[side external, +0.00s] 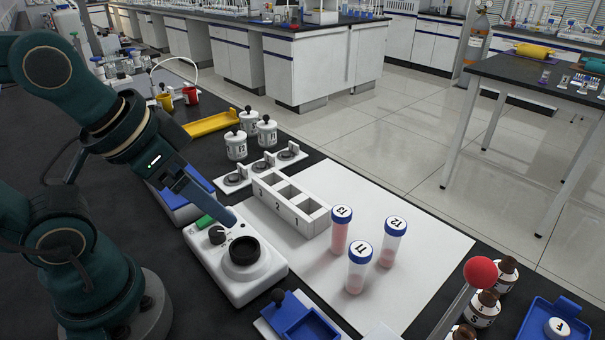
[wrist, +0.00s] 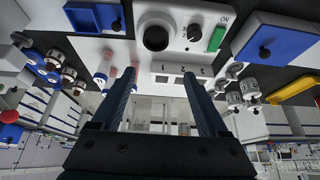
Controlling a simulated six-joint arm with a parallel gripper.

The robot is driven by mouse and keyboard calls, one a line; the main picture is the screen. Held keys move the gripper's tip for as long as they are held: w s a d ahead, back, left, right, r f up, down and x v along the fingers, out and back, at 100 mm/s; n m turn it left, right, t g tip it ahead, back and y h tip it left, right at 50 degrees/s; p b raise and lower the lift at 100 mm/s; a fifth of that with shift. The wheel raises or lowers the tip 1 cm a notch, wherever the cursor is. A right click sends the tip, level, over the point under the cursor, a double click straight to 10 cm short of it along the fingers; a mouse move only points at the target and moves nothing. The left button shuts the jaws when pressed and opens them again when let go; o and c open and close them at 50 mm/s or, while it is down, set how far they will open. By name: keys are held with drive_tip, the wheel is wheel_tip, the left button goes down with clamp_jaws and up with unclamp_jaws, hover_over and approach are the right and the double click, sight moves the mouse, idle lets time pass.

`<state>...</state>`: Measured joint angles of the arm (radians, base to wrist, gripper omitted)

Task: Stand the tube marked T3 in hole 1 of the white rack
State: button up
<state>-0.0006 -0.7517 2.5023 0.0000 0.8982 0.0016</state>
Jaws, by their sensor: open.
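The T3 tube (side external: 340,232) has a blue cap and pink contents. It stands upright on the white sheet just right of the white rack (side external: 318,227). The rack has numbered compartments, with 1 at the end nearest the tubes; its visible openings look empty. Similar tubes T2 (side external: 394,243) and T1 (side external: 359,267) stand nearby. My gripper (side external: 230,217) is left of the rack, over the mixer, apart from the tubes. In the wrist view my gripper (wrist: 160,73) is open and empty; the rack (wrist: 181,69) shows beyond the fingers. The left finger partly hides the tubes there.
A white mixer (side external: 238,277) with a black cup and green switch stands beside the rack. Behind are white jars (side external: 236,147) and a yellow tray (side external: 212,124). A blue tray (side external: 305,322) and a red-balled rod (side external: 480,272) are in front. The sheet's right side is clear.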

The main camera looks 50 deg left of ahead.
drive_tip(key=w+r+n, duration=0.2)
drive_tip(key=w+r, duration=0.2)
drive_tip(key=r, duration=0.1)
drive_tip(key=n+g, duration=0.2)
drive_tip(key=g, duration=0.2)
approach(341, 211)
drive_tip(key=shift+m+g, duration=0.5)
drive_tip(key=shift+g, duration=0.3)
drive_tip(key=f, duration=0.3)
drive_tip(key=w+f, duration=0.1)
drive_tip(key=f, duration=0.2)
drive_tip(key=shift+w+f, duration=0.25)
drive_tip(key=shift+f, duration=2.6)
clamp_jaws()
